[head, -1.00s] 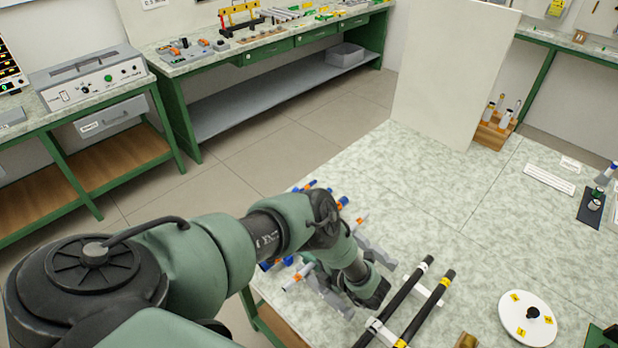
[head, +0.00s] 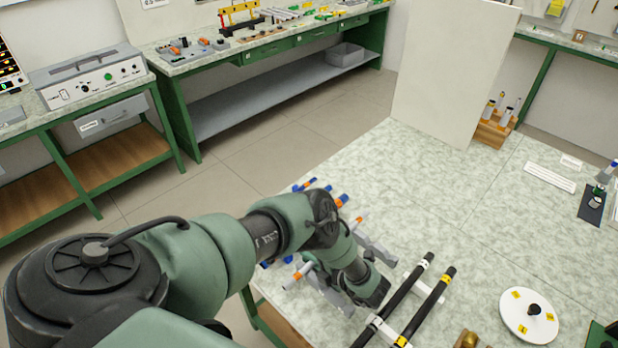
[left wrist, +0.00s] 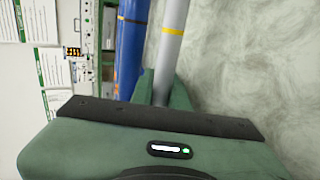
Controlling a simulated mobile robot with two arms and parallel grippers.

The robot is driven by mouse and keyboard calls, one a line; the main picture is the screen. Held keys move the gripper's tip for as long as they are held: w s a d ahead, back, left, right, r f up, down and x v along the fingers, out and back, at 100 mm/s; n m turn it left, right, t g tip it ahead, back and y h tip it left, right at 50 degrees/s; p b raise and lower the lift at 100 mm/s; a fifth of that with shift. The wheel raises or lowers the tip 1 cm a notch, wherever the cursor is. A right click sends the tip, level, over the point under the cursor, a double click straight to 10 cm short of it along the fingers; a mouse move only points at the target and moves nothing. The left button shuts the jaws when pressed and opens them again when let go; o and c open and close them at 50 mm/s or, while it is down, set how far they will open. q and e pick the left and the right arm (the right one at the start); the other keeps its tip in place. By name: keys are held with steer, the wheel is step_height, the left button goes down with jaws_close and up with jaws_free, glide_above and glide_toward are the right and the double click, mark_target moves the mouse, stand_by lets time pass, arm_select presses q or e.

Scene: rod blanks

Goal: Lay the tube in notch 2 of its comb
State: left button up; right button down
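My left gripper (head: 372,292) points down over the near left part of the table, mostly hidden by its own wrist. In the left wrist view a grey tube (left wrist: 172,45) with a yellow band runs between my green fingers (left wrist: 165,92), close to both sides; the palm hides where they meet. A blue tube (left wrist: 131,45) lies parallel beside it. In the head view a grey comb (head: 378,252) shows behind the wrist, and a grey tube end with an orange band (head: 297,275) shows left of it. The notch numbers cannot be read. My right gripper is out of view.
Two black rods (head: 430,305) lie on a white holder right of my gripper. A white disc (head: 515,322) with a black knob and a brass piece (head: 466,340) are farther right. Blue tube ends (head: 305,184) show behind my arm. The table's middle (head: 450,190) is clear.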

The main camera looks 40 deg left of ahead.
arm_select(q)
steer(key=shift+o, duration=0.7)
steer(key=shift+s+d+f, duration=0.2)
steer(key=shift+s+f, duration=0.1)
steer(key=shift+f, duration=0.15)
steer(key=shift+d+r, duration=0.1)
steer(key=shift+d, duration=0.3)
steer(key=v, duration=0.4)
steer(key=b+v, duration=0.1)
steer(key=v, duration=0.1)
steer(key=shift+w+d+r, duration=0.2)
steer(key=shift+r, duration=0.25)
steer(key=shift+d+r, duration=0.15)
steer(key=shift+r, duration=0.1)
